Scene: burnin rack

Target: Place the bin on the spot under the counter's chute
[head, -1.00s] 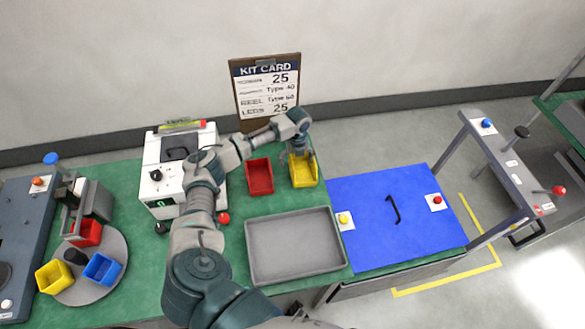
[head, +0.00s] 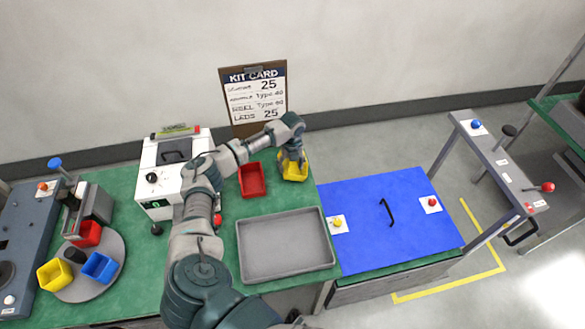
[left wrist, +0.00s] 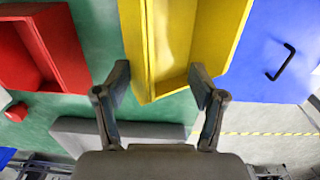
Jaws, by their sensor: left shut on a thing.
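The yellow bin (head: 301,177) stands at the back of the green counter top, right of a red bin (head: 252,181). My left gripper (head: 293,160) reaches down to it in the head view. In the left wrist view the fingers (left wrist: 160,85) are on either side of the yellow bin's near end (left wrist: 150,75), shut on it. The white counter machine (head: 154,187) stands left of the red bin; my left arm passes in front of its right side. Its chute and the spot beneath are not clearly visible. My right gripper is not in view.
A grey tray (head: 285,268) lies in front of the bins. A blue panel with a black handle (head: 345,200) is to the right. A round turntable (head: 75,290) with small bins is at the left. A kit card (head: 253,130) stands behind. The red bin lies between the yellow bin and the machine.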

